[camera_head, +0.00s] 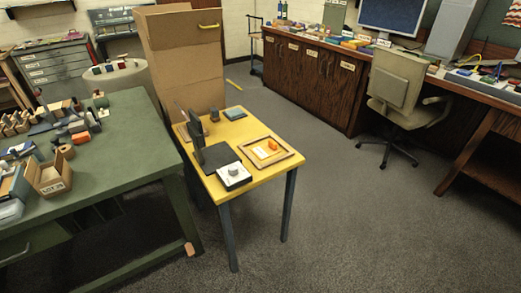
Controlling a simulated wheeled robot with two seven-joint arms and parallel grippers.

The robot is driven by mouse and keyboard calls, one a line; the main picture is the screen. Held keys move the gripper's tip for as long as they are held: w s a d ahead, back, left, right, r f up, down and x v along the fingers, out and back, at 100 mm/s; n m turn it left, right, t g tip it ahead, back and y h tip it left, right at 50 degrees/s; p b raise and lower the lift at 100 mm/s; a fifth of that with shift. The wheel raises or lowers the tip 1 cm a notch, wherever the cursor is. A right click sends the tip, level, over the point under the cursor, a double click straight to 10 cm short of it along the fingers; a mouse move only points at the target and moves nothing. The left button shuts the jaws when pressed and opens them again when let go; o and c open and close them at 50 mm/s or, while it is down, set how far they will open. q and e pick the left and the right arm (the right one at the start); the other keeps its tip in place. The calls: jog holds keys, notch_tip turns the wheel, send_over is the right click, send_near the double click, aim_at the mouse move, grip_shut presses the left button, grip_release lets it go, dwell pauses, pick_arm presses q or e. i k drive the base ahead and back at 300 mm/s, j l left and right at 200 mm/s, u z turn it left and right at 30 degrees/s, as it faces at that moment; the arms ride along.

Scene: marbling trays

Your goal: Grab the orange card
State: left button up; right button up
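A small bright orange item (263,152) lies in a shallow wooden-rimmed tray (288,156) on the right part of the yellow table (239,129). It is too small to tell whether it is a card. A pale sheet lies beside it in the tray. A flat salmon-orange piece (190,249) shows low down at the foot of the green table's near right leg; I cannot tell whether it is a card. Neither of my grippers is in view.
A green table (120,150) crowded with small objects stands at left. A dark upright stand (211,153) and a white boxy device (233,175) are on the yellow table. A tall cardboard box (185,60) stands behind it. An office chair (397,85) is right. Carpet between is clear.

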aim_at(266, 150)
jog(key=i+l+u, duration=0.55)
jog(key=u, duration=0.15)
jog(key=i+l+u, duration=0.2)
jog(key=l+u, duration=0.15)
jog(key=l, duration=0.1)
